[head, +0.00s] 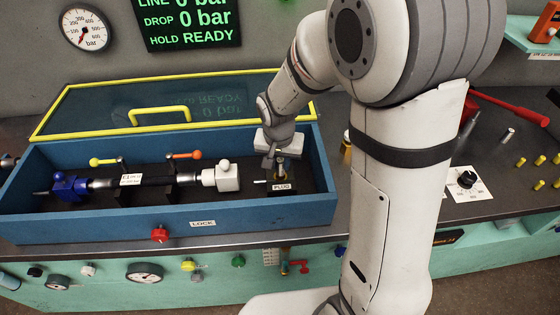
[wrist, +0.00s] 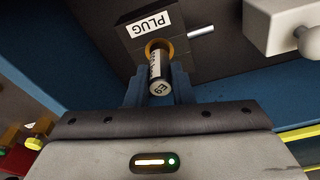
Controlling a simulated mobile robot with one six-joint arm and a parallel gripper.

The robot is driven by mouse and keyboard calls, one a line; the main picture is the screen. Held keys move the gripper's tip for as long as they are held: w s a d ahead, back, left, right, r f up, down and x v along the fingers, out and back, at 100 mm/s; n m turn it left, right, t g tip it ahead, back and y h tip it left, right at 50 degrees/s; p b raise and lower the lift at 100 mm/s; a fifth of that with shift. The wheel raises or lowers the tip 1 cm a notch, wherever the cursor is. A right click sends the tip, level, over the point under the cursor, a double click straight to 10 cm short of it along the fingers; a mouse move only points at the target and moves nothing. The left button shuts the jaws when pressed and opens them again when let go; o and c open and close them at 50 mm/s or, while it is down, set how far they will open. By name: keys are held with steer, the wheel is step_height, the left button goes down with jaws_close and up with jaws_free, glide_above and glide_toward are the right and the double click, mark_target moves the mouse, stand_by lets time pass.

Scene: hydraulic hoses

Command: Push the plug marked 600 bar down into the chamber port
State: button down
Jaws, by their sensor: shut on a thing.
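My gripper (head: 278,152) reaches down into the right end of the open blue chamber (head: 110,218). In the wrist view its fingers (wrist: 157,92) are shut on a grey metal plug (wrist: 159,76). The plug's end mark looks like "E9" and its side print is too small to read, so I cannot confirm 600 bar. The plug's far end meets the brass ring of the port (wrist: 152,44), on a dark block labelled PLUG (wrist: 120,40). In the head view this block (head: 283,190) stands below my fingers. How deep the plug sits is hidden.
A hose assembly with a blue fitting (head: 70,187) and a white fitting (head: 222,178) lies in the chamber. The yellow-framed lid (head: 85,105) is open behind. A red knob (head: 159,234) sits on the front wall. Small plugs and a dial (head: 467,181) are on the right bench.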

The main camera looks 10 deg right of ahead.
mark_target(280, 175)
steer(key=shift+f+b, duration=1.7)
steer(key=shift+f, duration=0.05)
steer(key=c, duration=1.2)
jaws_free()
steer(key=shift+s+a+r, duration=0.1)
steer(key=shift+s+r, duration=0.1)
steer(key=shift+r, duration=1.1)
steer(key=shift+s+a+r, duration=0.1)
steer(key=shift+s+r, duration=0.05)
steer(key=shift+r, duration=1.1)
steer(key=shift+s+r, duration=0.2)
steer(key=shift+r, duration=1.1)
